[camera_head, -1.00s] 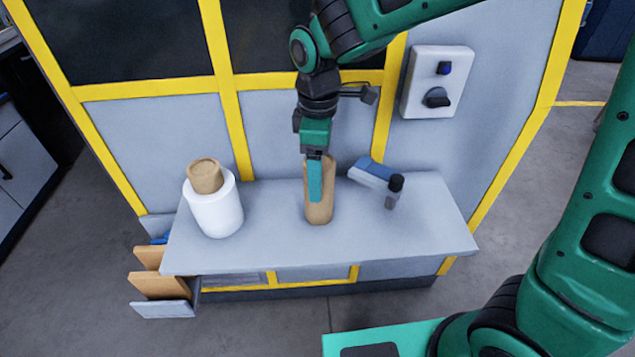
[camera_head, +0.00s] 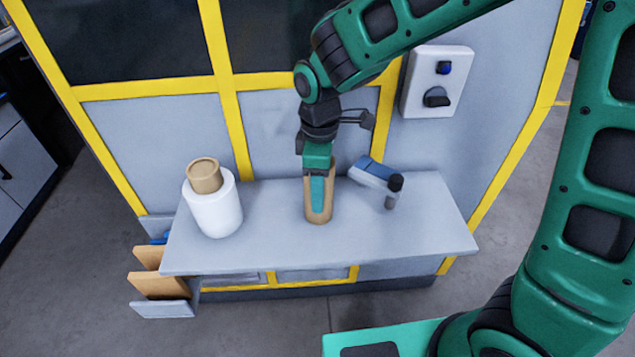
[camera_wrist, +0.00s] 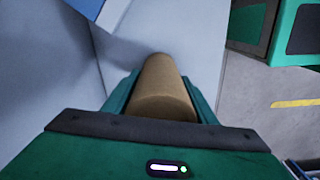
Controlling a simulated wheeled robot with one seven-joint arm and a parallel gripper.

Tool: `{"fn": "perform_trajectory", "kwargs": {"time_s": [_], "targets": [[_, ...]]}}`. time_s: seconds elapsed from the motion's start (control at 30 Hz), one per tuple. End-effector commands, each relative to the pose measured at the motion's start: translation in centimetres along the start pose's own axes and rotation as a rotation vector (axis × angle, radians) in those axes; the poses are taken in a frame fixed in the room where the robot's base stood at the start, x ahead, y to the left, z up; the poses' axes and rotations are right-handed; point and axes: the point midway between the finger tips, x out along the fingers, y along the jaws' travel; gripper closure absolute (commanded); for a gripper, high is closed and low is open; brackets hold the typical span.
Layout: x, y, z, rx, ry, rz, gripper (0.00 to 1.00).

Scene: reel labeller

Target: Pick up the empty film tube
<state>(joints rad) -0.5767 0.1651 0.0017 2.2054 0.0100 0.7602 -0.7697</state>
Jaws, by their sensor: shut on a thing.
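The empty film tube (camera_head: 325,212) is a plain brown cardboard tube standing upright on the grey shelf (camera_head: 265,245), near its middle. My gripper (camera_head: 317,200) comes down over it from above, one green finger in front of the tube. In the wrist view, the tube (camera_wrist: 163,88) sits between the two green fingers of my gripper (camera_wrist: 162,98), which are shut on its sides. The tube's base appears to rest on the shelf; a gap beneath cannot be made out.
A white film roll (camera_head: 215,212) on a brown core (camera_head: 204,176) stands at the shelf's left. A blue and grey handheld tool (camera_head: 375,177) with a black end lies close right of the tube. A control box (camera_head: 436,82) is on the wall. The shelf front is clear.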

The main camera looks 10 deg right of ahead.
Motion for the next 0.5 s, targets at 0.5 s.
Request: {"fn": "perform_trajectory", "kwargs": {"time_s": [0.5], "targets": [[-5.3, 0.1, -0.1, 0.001, 0.003, 0.004, 0.76]]}}
